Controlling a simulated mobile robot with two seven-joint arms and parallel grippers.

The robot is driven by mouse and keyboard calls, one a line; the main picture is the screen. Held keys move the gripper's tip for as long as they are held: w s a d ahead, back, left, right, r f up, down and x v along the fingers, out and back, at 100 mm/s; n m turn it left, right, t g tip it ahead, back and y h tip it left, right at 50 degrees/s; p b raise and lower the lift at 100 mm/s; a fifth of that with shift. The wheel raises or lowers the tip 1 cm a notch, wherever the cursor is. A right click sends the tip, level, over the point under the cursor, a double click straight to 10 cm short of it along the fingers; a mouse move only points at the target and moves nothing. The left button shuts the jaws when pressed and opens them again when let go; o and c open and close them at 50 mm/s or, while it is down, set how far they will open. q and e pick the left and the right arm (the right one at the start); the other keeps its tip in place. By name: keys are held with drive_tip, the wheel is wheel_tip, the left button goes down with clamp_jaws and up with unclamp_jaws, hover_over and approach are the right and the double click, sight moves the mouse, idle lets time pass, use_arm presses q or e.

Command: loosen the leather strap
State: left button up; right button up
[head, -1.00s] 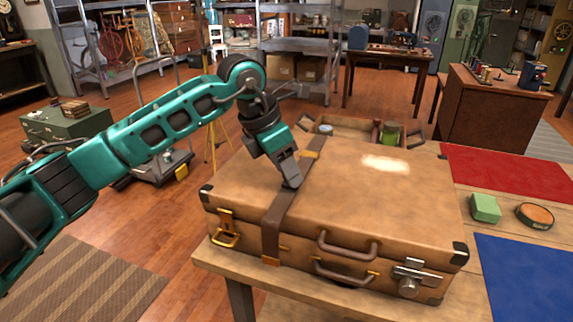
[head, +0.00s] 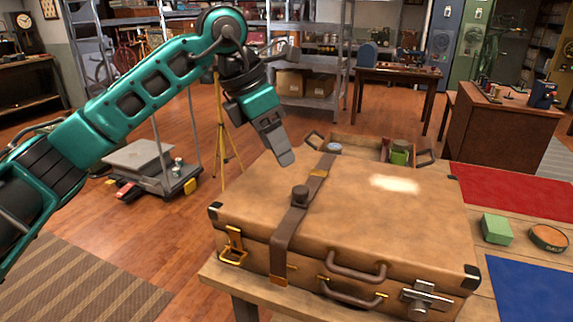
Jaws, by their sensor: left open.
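A tan leather suitcase (head: 400,225) lies flat and closed on a wooden bench. A dark brown leather strap (head: 292,226) runs across the left part of its lid and down over the front edge. A dark raised piece (head: 300,194) stands on the strap at mid-lid; I cannot tell whether it is a loop or a keeper. A brass piece (head: 319,173) sits on the strap farther back. My left gripper (head: 286,160) is open and empty, above the lid and to the left of the strap, apart from it. My right gripper is out of view.
A brass latch (head: 232,246) and a metal latch (head: 420,298) are on the suitcase front, with handles between. A crate (head: 365,142) stands behind. A green block (head: 497,229), a round tin (head: 548,238) and red and blue mats lie to the right.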

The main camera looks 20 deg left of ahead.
use_arm(q)
drive_tip(key=v, duration=0.2)
drive_tip(key=shift+s+a+r, duration=0.1)
drive_tip(key=shift+r, duration=0.1)
idle(0.7)
